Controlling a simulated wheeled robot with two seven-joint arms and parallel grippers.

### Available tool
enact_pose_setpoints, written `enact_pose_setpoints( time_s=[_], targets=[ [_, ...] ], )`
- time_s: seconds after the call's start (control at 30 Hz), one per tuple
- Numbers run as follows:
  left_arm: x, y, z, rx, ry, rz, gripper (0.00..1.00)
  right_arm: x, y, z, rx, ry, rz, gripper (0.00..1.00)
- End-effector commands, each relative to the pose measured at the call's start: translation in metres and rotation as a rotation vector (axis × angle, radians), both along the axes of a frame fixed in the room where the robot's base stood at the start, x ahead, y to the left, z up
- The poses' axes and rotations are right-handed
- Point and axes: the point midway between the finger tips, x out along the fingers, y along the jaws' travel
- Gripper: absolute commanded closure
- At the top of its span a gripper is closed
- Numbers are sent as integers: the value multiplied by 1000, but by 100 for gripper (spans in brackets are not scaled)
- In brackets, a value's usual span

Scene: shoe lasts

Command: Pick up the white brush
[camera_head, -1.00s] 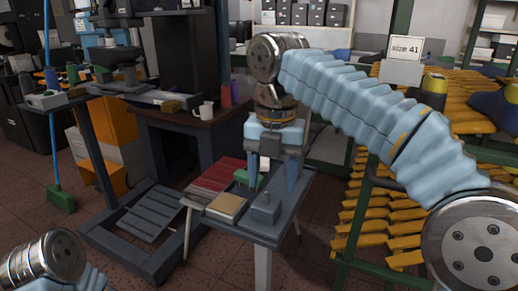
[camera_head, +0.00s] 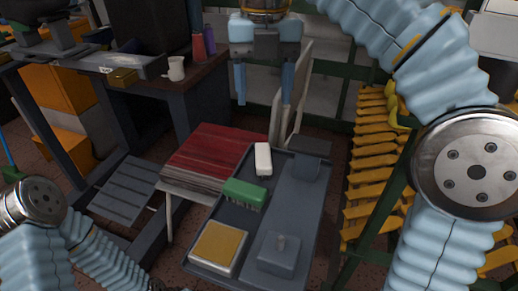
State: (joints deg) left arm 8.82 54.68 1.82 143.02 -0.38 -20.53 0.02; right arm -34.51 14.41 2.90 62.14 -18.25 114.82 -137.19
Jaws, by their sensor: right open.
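The white brush (camera_head: 263,159) is a small white block lying near the far end of a dark grey tray-like table top (camera_head: 232,214). A green brush (camera_head: 244,193) with pale bristles lies just nearer on the same top. My right gripper (camera_head: 264,98) hangs above and beyond the white brush, fingers pointing down and spread apart with nothing between them. It is clear of the brush. On the left, a metal joint and blue sleeve of my left arm show, but the left gripper does not.
A yellow-topped block (camera_head: 218,246) and a grey box with a knob (camera_head: 279,252) sit on the near part of the top. A red stack (camera_head: 212,152) adjoins it at left. A yellow-slatted rack (camera_head: 370,165) stands at right. A white mug (camera_head: 176,68) sits on a bench.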

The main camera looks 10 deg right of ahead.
Motion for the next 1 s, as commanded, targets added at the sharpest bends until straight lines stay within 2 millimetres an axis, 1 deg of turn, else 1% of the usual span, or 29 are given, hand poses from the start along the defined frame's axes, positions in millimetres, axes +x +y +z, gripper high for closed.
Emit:
enact_pose_setpoints(
  time_s=[0.07, 0.23, 0.3, 0.43, 0.5, 0.67, 0.9, 1.0],
  targets=[
    [0, 0, 0, 0, 0, 0, 0, 0, -2, -6, 0, 4, -2, 38],
    [0, 0, 0, 0, 0, 0, 0, -1, -2, -29, -2, 4, -4, 38],
    [0, 0, 0, 0, 0, 0, 0, -1, -1, -45, -5, 3, -1, 38],
    [0, 0, -1, 0, 0, 0, 0, -1, -1, -68, -3, 2, -1, 38],
    [0, 0, -1, 0, 0, 0, 0, -1, 0, -76, -2, 1, -1, 38],
    [0, 0, -1, 0, 0, 0, 0, 0, -1, -88, -2, 1, -1, 38],
    [0, 0, 0, 0, 0, 0, 0, -1, 0, -126, -3, 3, 0, 38],
    [0, 0, 0, 0, 0, 0, 0, -1, 0, -135, -2, 1, -1, 38]
  ],
)
